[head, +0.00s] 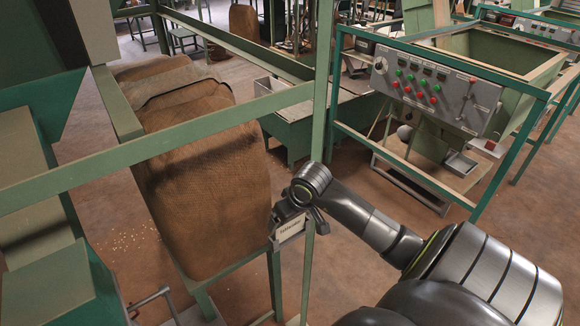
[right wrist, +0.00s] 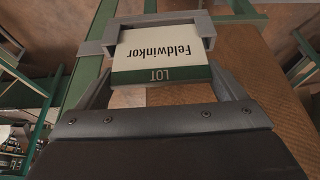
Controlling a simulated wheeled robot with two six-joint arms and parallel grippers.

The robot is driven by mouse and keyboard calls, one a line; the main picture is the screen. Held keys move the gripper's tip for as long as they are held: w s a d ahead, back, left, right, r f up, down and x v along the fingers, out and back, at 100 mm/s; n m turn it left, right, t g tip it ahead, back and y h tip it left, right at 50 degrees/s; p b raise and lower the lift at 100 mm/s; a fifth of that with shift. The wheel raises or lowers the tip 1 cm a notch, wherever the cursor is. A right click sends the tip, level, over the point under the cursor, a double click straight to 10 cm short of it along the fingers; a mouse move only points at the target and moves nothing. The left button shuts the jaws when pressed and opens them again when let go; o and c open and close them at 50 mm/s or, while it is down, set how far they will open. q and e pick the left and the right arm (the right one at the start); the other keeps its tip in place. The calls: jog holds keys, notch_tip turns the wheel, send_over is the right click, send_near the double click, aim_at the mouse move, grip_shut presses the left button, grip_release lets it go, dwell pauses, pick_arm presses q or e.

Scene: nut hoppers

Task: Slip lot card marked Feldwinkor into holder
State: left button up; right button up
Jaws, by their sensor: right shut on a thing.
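The lot card (right wrist: 163,48), pale with a green LOT band and the word Feldwinkor, is in my right gripper (right wrist: 162,88). The gripper is shut on the band end; its fingertips are partly hidden by the card. A grey U-shaped holder (right wrist: 150,19) surrounds the card's far end in the right wrist view, with an arm along each side. I cannot tell how deep the card sits in it. In the head view the card (head: 290,230) is upright, low beside the green post, with my right gripper (head: 289,211) above it. My left gripper is not in view.
A full brown sack (head: 205,190) stands left of the holder in a green frame. A green rail (head: 150,150) and a post (head: 320,100) are close to my right arm. A hopper machine with a button panel (head: 430,85) stands at the right.

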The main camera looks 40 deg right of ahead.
jog(key=shift+f, duration=0.2)
jog(key=o, duration=0.8)
jog(key=shift+s+r+b, duration=0.2)
jog(key=shift+r+b, duration=0.15)
jog(key=shift+r, duration=0.2)
jog(key=b+v, duration=0.2)
jog(key=v, duration=1.4)
jog(key=shift+s, duration=0.15)
jog(key=shift+a+r, duration=0.1)
jog(key=shift+a, duration=0.05)
